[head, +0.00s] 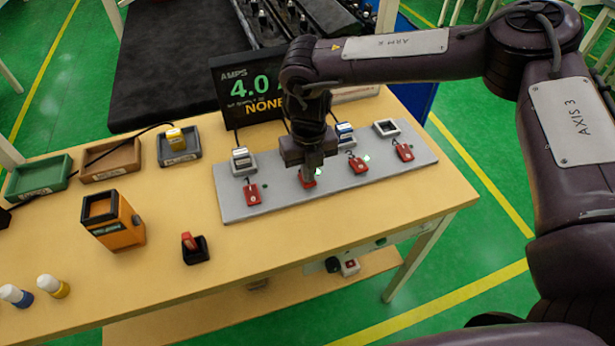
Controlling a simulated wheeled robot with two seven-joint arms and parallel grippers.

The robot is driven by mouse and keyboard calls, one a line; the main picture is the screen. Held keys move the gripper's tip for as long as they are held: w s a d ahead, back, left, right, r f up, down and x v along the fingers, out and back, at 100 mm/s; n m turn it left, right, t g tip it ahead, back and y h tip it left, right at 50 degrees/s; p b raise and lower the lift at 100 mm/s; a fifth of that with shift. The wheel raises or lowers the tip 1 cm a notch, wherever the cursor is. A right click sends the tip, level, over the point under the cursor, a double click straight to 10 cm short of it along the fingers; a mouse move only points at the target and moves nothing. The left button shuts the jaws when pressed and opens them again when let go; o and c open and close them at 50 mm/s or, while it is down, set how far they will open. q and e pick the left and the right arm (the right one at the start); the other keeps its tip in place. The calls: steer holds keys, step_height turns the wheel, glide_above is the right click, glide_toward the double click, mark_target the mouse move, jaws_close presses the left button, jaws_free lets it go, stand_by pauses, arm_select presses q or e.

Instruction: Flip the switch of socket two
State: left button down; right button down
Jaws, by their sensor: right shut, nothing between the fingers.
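A grey board (330,192) on the table carries a row of sockets, each with a red switch in front. The leftmost switch (252,194) and its socket (243,160) are in plain view. My right gripper (311,172) points down, fingers shut and empty, right over the second red switch (308,183). It hides most of that switch and the socket behind it; I cannot tell whether it touches. The third switch (357,164) and fourth switch (404,152) lie to the right. Small green lights show beside the second, third and fourth switches. My left gripper is out of view.
A display (250,90) behind the board reads AMPS 4.0 and NONE. An orange box (113,222), a small black holder (196,252) with a red piece, and trays (110,160) are on the left. Blue and yellow capped pieces (38,288) lie at front left. The table front is mostly clear.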

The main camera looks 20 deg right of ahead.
steer(key=shift+s+f, duration=0.1)
steer(key=shift+f, duration=0.25)
steer(key=shift+r, duration=0.15)
steer(key=shift+r+p, duration=0.8)
steer(key=shift+r, duration=0.1)
step_height(320, 180, up, 5)
steer(key=p, duration=0.4)
